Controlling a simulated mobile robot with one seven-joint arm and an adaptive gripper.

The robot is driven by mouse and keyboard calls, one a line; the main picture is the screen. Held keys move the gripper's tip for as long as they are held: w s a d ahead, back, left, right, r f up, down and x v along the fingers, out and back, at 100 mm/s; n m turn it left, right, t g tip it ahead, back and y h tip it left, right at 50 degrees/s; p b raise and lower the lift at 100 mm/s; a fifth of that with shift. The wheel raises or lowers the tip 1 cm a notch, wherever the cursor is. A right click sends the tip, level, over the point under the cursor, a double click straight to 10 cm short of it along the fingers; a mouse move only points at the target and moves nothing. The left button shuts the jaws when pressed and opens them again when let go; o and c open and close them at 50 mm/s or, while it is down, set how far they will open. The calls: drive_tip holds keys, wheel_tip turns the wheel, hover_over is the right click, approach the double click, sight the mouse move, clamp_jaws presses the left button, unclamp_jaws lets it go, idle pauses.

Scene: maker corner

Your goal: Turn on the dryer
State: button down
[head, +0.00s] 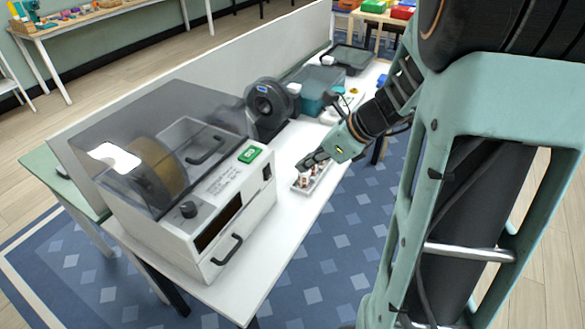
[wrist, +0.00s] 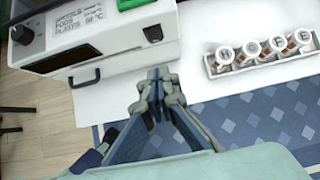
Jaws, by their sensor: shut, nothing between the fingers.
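The dryer (head: 205,215) is a white box at the near left of the table in the head view, with a clear smoky lid over a brown spool (head: 165,170). Its front has a dark knob (head: 187,209), a dark window (head: 218,222), a black handle (head: 228,250), a small black switch-like part (head: 267,172) and a green part (head: 249,155) on top. The wrist view shows the same black part (wrist: 152,33) and a printed label (wrist: 78,20). My gripper (head: 303,163) is shut and empty. In the wrist view its fingertips (wrist: 159,73) appear just below the dryer's front, apart from it.
A white tray (head: 297,188) of several small labelled jars sits beside my gripper. A low grey partition (head: 225,70) runs behind. White tabletop is bare in front of the dryer.

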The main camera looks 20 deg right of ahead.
sight(268, 173)
drive_tip(key=shift+v, duration=1.6)
drive_tip(key=shift+p, duration=0.75)
drive_tip(key=shift+s+d+f+p, duration=0.15)
drive_tip(key=shift+s+f+p, duration=0.05)
drive_tip(key=shift+f+p, duration=0.55)
drive_tip(key=x, duration=0.4)
drive_tip(key=w+a+r+x, duration=0.1)
drive_tip(key=x, duration=0.3)
drive_tip(key=b+x, duration=0.1)
drive_tip(key=x, duration=0.4)
drive_tip(key=shift+w+a+r, duration=0.25)
drive_tip(key=shift+r, duration=0.15)
